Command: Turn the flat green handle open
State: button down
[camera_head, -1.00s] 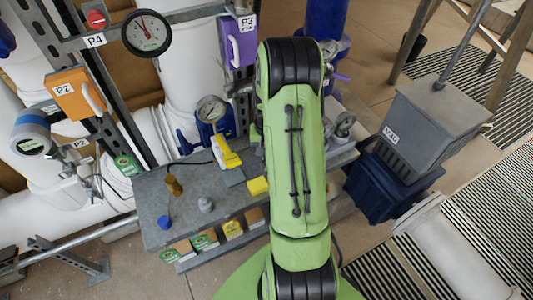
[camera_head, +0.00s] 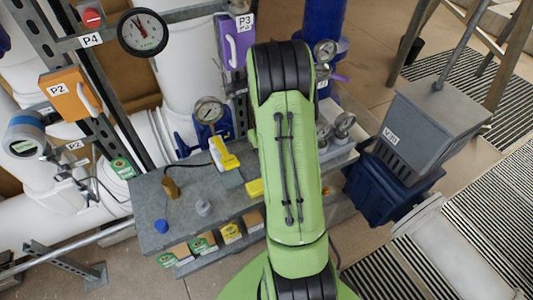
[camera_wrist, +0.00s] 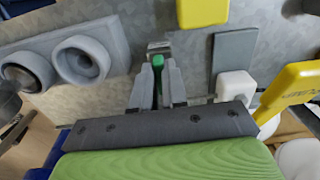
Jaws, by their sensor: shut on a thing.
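The green handle (camera_wrist: 158,63) shows in the wrist view as a small green piece between the fingertips, with most of it hidden by the fingers. My gripper (camera_wrist: 158,78) is shut on it. In the head view my own arm covers the gripper and the handle, so neither shows there. How far the handle is turned cannot be told.
A grey bench (camera_head: 150,205) holds a yellow tool (camera_head: 222,154), a brass piece (camera_head: 171,188) and a blue cap (camera_head: 161,226). Grey round fittings (camera_wrist: 80,60) sit left of my gripper. A yellow block (camera_wrist: 203,12) lies beyond it. A grey bin (camera_head: 430,120) stands right.

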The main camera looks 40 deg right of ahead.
jog(key=c, duration=1.2)
grip_release()
jog(key=shift+o, duration=0.2)
jog(key=shift+r, duration=0.1)
notch_tip(320, 180, up, 16)
jog(key=p, duration=0.2)
jog(key=shift+f, duration=0.2)
jog(key=s+a+r+n+t, duration=0.15)
jog(key=s+a+r, duration=0.3)
jog(key=a, duration=0.45)
jog(key=s+a+r+n+t, duration=0.15)
jog(key=s+a+r, duration=0.3)
jog(key=a, duration=0.45)
jog(key=s+a+t, duration=0.2)
jog(key=s+a, duration=0.3)
jog(key=s, duration=0.1)
jog(key=shift+s+f+t, duration=0.2)
jog(key=shift+s+t, duration=0.1)
